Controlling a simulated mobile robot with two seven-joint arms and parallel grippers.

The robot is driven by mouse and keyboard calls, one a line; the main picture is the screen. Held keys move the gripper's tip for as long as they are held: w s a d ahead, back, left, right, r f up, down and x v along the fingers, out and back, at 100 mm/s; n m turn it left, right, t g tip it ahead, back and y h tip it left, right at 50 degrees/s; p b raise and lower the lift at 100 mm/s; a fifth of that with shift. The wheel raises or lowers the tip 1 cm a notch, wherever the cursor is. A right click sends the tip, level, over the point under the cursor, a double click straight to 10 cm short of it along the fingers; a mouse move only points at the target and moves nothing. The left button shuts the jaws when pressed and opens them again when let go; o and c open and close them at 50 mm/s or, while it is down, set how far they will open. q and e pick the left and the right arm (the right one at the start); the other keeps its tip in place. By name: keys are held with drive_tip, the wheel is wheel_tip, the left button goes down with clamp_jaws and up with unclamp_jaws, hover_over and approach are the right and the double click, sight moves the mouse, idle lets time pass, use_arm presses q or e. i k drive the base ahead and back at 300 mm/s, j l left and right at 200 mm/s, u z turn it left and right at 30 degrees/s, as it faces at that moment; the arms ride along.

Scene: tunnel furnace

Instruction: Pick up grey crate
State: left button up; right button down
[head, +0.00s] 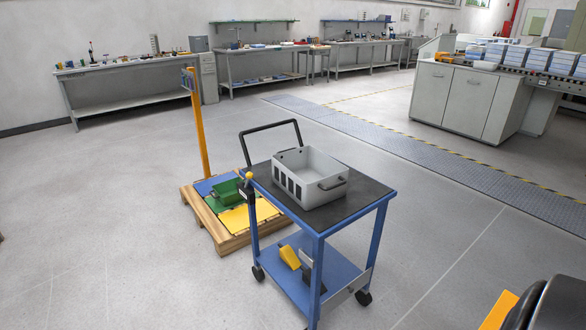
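The grey crate (292,189) is an open-topped box with dark slots in its side and a handle on its right end. It sits upright on the black top of a blue trolley (375,204) near the middle of the head view. The crate looks empty from here, though part of its floor is hidden by its near wall. Neither of my grippers shows in the head view, and nothing is touching the crate.
Yellow and grey items lie on the trolley's lower shelf. Workbenches line the back wall; grey cabinets (468,105) stand right.

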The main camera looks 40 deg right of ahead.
sight(313, 178)
drive_tip(key=i+z, duration=0.2)
drive_tip(key=i, duration=0.3)
drive_tip(key=i+j+z, duration=0.2)
drive_tip(key=i, duration=0.25)
drive_tip(key=i+z, duration=0.2)
drive_tip(key=i, duration=0.3)
